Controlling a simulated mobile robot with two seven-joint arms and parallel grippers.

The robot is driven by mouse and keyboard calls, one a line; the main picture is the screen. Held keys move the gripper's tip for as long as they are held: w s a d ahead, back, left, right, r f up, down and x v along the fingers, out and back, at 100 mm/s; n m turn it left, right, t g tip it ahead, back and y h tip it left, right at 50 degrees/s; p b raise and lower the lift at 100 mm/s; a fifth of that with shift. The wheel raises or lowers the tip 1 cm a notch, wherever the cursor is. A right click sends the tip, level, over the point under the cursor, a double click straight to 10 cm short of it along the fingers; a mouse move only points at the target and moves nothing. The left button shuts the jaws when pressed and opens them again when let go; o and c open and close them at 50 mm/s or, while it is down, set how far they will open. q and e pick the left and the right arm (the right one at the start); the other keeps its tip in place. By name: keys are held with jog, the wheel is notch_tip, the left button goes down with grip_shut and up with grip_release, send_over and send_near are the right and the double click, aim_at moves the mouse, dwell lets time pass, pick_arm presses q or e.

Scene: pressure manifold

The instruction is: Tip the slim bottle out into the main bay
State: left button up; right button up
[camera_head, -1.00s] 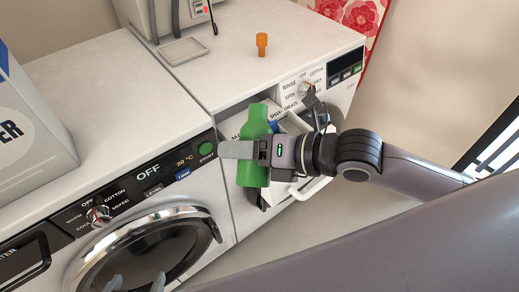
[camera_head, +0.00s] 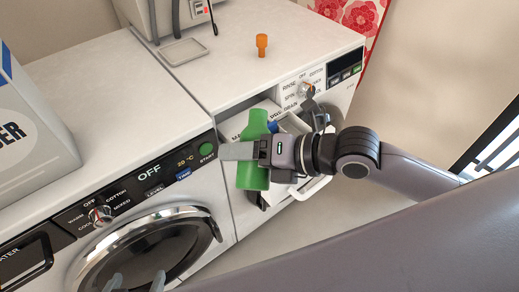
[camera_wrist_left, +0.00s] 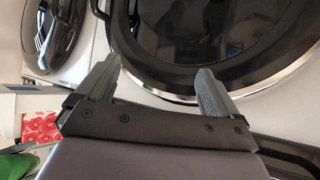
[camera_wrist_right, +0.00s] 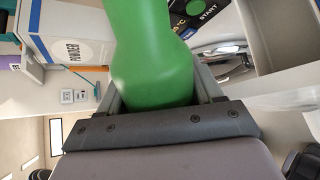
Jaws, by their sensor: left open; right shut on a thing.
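The slim green bottle (camera_head: 253,174) is in my right gripper (camera_head: 245,152), which is shut around its middle. The bottle is over the pulled-out white drawer (camera_head: 319,186) of the right-hand machine and hides much of it, so I cannot tell which compartment lies under it. A blue part (camera_head: 273,127) shows in the drawer beside the bottle. The green bottle (camera_wrist_right: 150,50) fills the middle of the right wrist view, between the fingers. No liquid is visible. My left gripper (camera_head: 137,284) is open and empty in front of the left machine's round door; its fingers also show in the left wrist view (camera_wrist_left: 155,85).
An orange cap-like piece (camera_head: 262,45) stands on the right machine's top. A grey tray (camera_head: 183,51) lies behind it to the left. A large box (camera_head: 40,140) stands on the left machine. The floor right of the machines looks clear.

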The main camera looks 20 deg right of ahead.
jog(key=shift+s+a+r+m+g+p, duration=0.1)
jog(key=shift+r+m+g+p, duration=0.25)
jog(key=shift+p, duration=0.3)
jog(key=shift+r+p, duration=0.2)
jog(key=shift+p, duration=0.1)
jog(key=shift+w+f+m+g+y+p, duration=0.2)
jog(key=shift+m+g+y+p, duration=0.1)
jog(key=shift+m+g+p, duration=0.25)
dwell(0.6)
jog(key=shift+f+m+g+b, duration=0.1)
jog(key=shift+m+g+b, duration=0.3)
jog(key=shift+m+b, duration=0.25)
dwell(0.7)
jog(key=shift+f+m+g+y+b, duration=0.15)
jog(key=shift+m+g+y+b, duration=0.2)
jog(key=shift+m+b, duration=0.2)
dwell(1.8)
jog(key=shift+w+d+r+m+g, duration=0.15)
jog(key=shift+d+r+m+g, duration=0.05)
jog(key=shift+r+m+g, duration=0.2)
dwell(1.0)
